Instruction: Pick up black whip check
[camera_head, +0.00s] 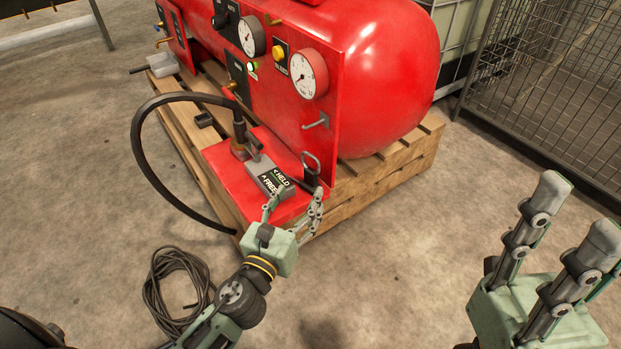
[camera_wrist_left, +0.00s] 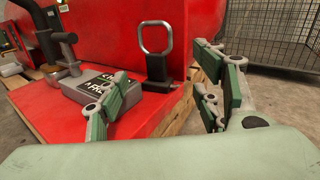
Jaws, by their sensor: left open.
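A black piece with an upright grey metal loop, which I take to be the black whip check (camera_head: 311,178), stands at the right end of a red ledge. In the left wrist view the whip check (camera_wrist_left: 157,68) shows beyond and between my finger pads, apart from them. My left gripper (camera_head: 294,203) is open and empty at the ledge's near edge, its fingers pointing toward the whip check. My right gripper (camera_head: 567,225) is open and empty at the lower right, far from the ledge.
A grey block labelled HELD/FREE (camera_head: 271,178) and a hose fitting (camera_head: 240,147) with a black hose (camera_head: 137,150) stand left of the whip check. The red tank (camera_head: 385,80) rises behind on a wooden pallet (camera_head: 400,168). A coiled cable (camera_head: 170,287) lies on the floor.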

